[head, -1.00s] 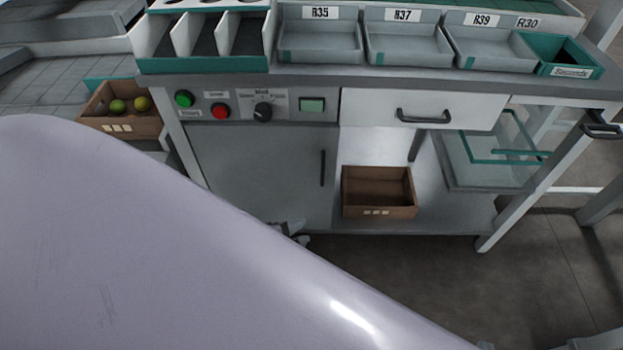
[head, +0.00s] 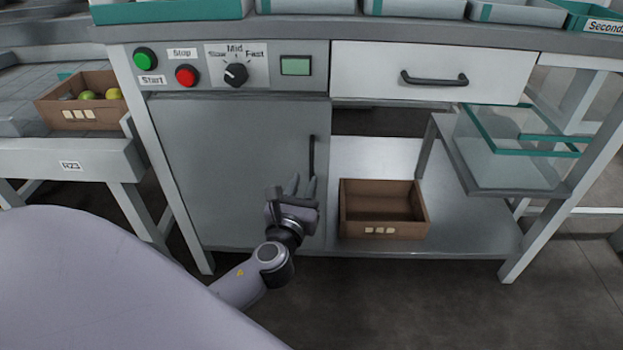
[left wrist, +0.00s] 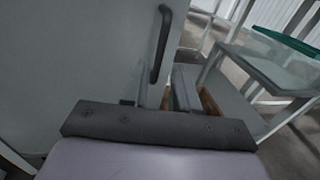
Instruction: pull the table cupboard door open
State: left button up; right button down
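The table cupboard door (head: 235,165) is a grey panel under the control strip and looks shut. Its dark vertical handle (head: 312,155) is near the door's right edge. My left gripper (head: 302,183) is just below the handle, in front of the door's lower right part, fingers pointing up. In the left wrist view, the handle (left wrist: 161,45) stands ahead of the fingers, against the door (left wrist: 75,50). The fingers (left wrist: 163,92) look apart with nothing between them. I cannot tell the exact gap to the handle. My right gripper is not in view.
A wooden crate (head: 384,233) sits on the open shelf right of the door. Above are a white drawer (head: 375,85) and a panel with Start and Stop buttons and a dial (head: 236,75). A glass-like tray (head: 510,165) is at the right. The floor in front is clear.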

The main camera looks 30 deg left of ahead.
aim_at(311, 167)
pick_arm(q)
jog(key=shift+w+a, duration=0.2)
jog(key=shift+w, duration=0.45)
jog(key=shift+b+x, duration=0.95)
jog(key=shift+x, duration=2)
grip_shut()
